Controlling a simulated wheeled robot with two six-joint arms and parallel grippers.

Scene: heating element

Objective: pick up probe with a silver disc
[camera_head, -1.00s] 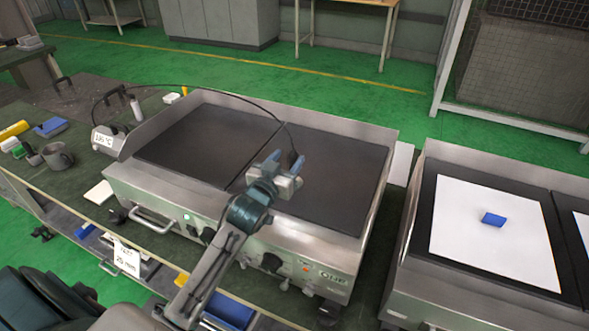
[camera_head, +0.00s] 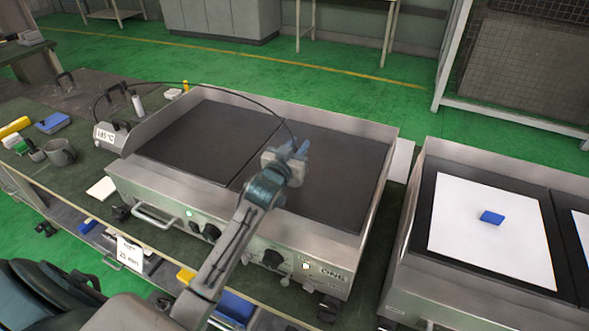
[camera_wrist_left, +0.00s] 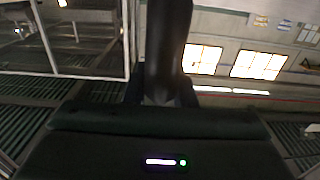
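My left gripper (camera_head: 290,148) reaches from the bottom over the right dark plate of the large griddle (camera_head: 335,180). A thin black cable (camera_head: 225,89) arches from a small temperature meter (camera_head: 106,136) at the left to the gripper. In the left wrist view, a dark upright handle of the probe (camera_wrist_left: 165,45) stands in the grip, so the gripper appears shut on it. The probe's silver disc is not visible; the gripper hides that end in the head view. I cannot tell whether the disc touches the plate. My right gripper is not in view.
A second griddle at the right bears a white sheet (camera_head: 490,260) with a blue block (camera_head: 492,217) on it. A grey mug (camera_head: 61,152), a blue box (camera_head: 52,123) and a white pad (camera_head: 101,189) lie on the bench at the left. The left griddle plate (camera_head: 205,143) is clear.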

